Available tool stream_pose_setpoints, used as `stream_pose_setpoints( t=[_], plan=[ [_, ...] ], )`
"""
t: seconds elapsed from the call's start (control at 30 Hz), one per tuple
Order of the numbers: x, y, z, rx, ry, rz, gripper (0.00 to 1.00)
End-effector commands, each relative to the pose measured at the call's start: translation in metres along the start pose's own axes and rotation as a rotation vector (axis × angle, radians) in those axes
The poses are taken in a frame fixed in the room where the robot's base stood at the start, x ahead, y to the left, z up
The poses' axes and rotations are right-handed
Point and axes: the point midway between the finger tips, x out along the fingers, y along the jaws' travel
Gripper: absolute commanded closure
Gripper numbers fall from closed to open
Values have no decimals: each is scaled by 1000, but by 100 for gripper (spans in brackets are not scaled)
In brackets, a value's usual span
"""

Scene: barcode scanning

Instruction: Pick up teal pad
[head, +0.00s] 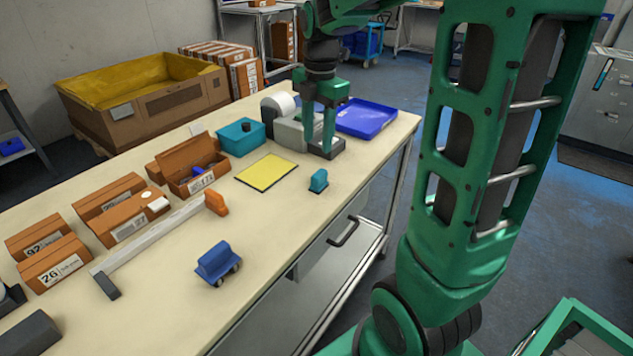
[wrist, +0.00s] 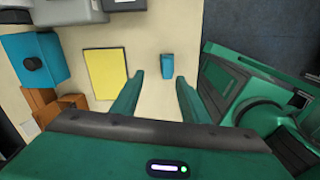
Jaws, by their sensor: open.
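A small teal pad (head: 318,181) stands on the tabletop near its right edge, to the right of a yellow sheet (head: 267,172). In the wrist view the teal pad (wrist: 167,66) shows just past the fingertips, between their lines and with nothing touching it. My gripper (head: 320,128) is open and empty, pointing down above the table, beyond the pad in the head view. Its two green fingers also show in the wrist view (wrist: 160,78), spread apart.
A grey label printer (head: 290,128) and a blue tray (head: 366,118) stand at the far end. A teal box (head: 240,136) is left of the printer. Bare tabletop surrounds the pad.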

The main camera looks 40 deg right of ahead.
Motion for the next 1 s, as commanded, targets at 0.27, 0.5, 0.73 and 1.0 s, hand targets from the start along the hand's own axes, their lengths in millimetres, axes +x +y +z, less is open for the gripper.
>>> stream_pose_setpoints(
  t=[0.27, 0.5, 0.73, 1.0],
  plan=[
    [3, -14, -9, -177, 17, -49, 59],
    [37, -16, -9, -178, 18, -51, 59],
    [55, -16, -9, -177, 17, -49, 59],
    [87, -16, -5, -177, 18, -50, 59]
  ],
)
